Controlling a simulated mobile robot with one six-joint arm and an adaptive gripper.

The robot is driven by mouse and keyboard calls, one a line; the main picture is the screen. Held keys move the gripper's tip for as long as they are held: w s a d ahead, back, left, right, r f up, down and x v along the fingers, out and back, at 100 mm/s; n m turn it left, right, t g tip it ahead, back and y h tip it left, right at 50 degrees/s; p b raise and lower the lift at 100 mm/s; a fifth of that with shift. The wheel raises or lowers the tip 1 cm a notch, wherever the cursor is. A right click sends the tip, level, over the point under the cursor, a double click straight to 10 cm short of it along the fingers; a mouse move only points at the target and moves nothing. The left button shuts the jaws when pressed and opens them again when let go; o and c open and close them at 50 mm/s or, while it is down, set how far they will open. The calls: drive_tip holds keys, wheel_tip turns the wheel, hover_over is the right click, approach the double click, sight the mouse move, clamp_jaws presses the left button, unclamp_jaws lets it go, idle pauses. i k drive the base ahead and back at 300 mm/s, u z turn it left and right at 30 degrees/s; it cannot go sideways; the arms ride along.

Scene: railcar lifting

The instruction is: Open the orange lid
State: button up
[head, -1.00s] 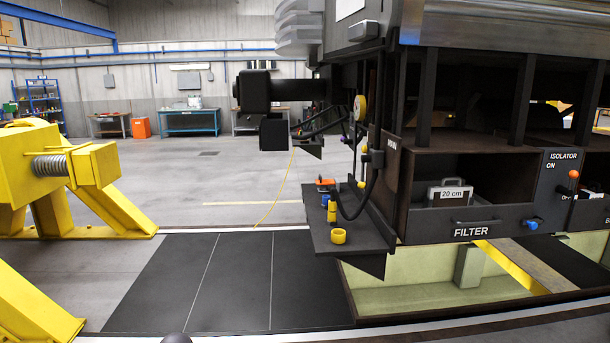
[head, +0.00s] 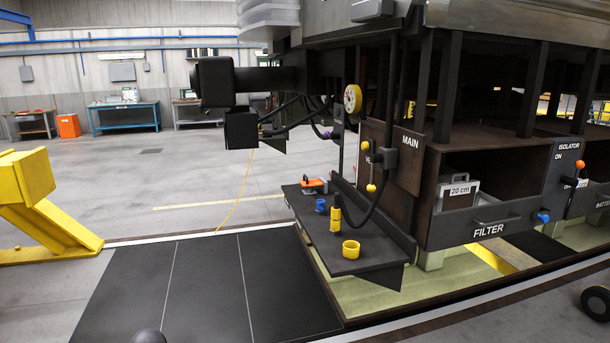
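A small orange-topped item (head: 314,185) sits at the far end of the dark shelf (head: 348,265) on the railcar's side. It is too small to tell whether its orange part is a lid, or whether it is open. My gripper is not in view.
The shelf also holds a blue piece (head: 320,206), a yellow upright tool (head: 336,216) and a yellow cup (head: 351,250). A dark coupler (head: 240,82) juts out above. A FILTER drawer (head: 482,225) is at right. A yellow stand (head: 30,200) is at left. Dark floor panels (head: 205,285) are clear.

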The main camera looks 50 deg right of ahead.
sight(306, 183)
drive_tip(key=z, duration=0.45)
drive_tip(key=i, duration=0.55)
drive_tip(key=z, duration=0.85)
drive_tip(key=i, duration=0.6)
drive_tip(key=z, duration=0.4)
